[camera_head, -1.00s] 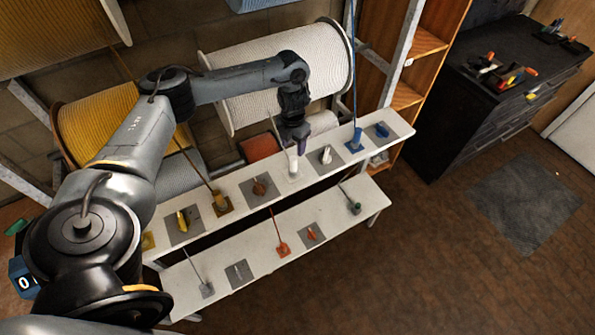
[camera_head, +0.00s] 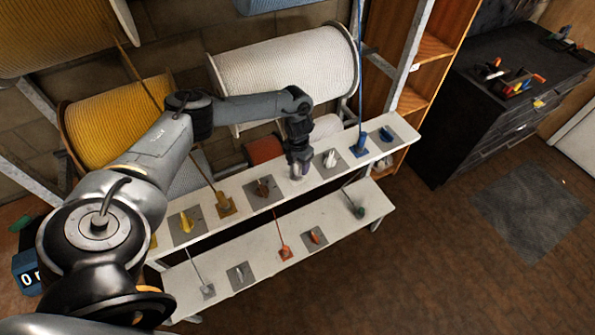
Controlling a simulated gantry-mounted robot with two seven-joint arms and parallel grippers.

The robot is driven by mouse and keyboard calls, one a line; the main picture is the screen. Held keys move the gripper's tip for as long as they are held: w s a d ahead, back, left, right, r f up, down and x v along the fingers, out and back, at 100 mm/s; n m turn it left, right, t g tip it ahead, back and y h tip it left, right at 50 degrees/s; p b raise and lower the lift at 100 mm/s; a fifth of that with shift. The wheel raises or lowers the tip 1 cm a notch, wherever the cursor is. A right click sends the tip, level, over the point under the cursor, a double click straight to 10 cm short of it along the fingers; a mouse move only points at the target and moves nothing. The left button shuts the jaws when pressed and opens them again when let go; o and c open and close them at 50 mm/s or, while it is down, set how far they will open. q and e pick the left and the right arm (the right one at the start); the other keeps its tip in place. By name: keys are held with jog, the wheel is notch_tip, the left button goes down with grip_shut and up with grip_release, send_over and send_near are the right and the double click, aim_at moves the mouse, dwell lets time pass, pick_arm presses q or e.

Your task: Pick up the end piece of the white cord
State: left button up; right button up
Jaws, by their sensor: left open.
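The white cord's end piece (camera_head: 299,178) stands on the upper white shelf board, mostly hidden by the gripper. My left gripper (camera_head: 300,170) comes down from above over it, with its fingers low around or right beside the piece. The gripper is open; I cannot tell whether its fingers touch the piece. The large spool of white cord (camera_head: 285,75) hangs behind the shelf. My right gripper is not in view.
The upper board (camera_head: 290,196) carries grey plates with small coloured pieces and other cord ends. A white piece (camera_head: 331,158) on a grey plate and a blue cord end (camera_head: 360,146) stand to the right. A lower board (camera_head: 262,255) holds several more pieces. A dark cabinet (camera_head: 470,120) is at right.

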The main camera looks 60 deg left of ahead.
pick_arm(q)
jog(key=shift+f, duration=0.2)
jog(key=shift+c, duration=0.4)
jog(key=c, duration=1)
jog(key=shift+r, duration=0.15)
